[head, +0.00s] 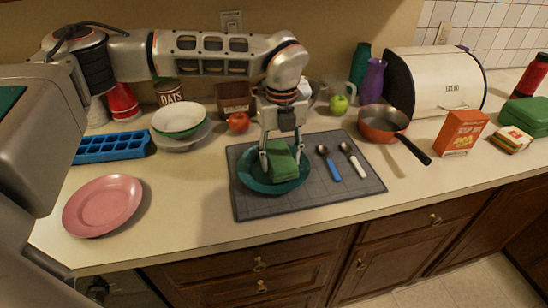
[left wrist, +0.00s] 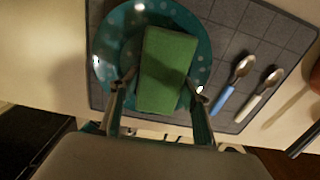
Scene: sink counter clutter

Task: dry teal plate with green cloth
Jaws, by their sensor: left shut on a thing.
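The teal plate (head: 252,181) lies on a dark grey gridded mat. It also shows in the left wrist view (left wrist: 117,45), with pale dots on it. The green cloth (head: 284,165) is a folded block over the plate; in the left wrist view the cloth (left wrist: 165,75) sits between my fingers. My left gripper (head: 282,163) points down over the plate and is shut on the green cloth, with a finger at each side. In the left wrist view the gripper (left wrist: 158,88) shows at the cloth's near part. Whether the cloth touches the plate is hard to tell. My right gripper is not in view.
On the mat (head: 345,195) lie a blue-handled spoon (head: 329,162) and a white-handled spoon (head: 353,160). A frying pan (head: 384,123) and an orange box (head: 461,132) stand right. A pink plate (head: 103,205), ice tray (head: 110,147) and bowls (head: 179,120) are left. The front counter edge is clear.

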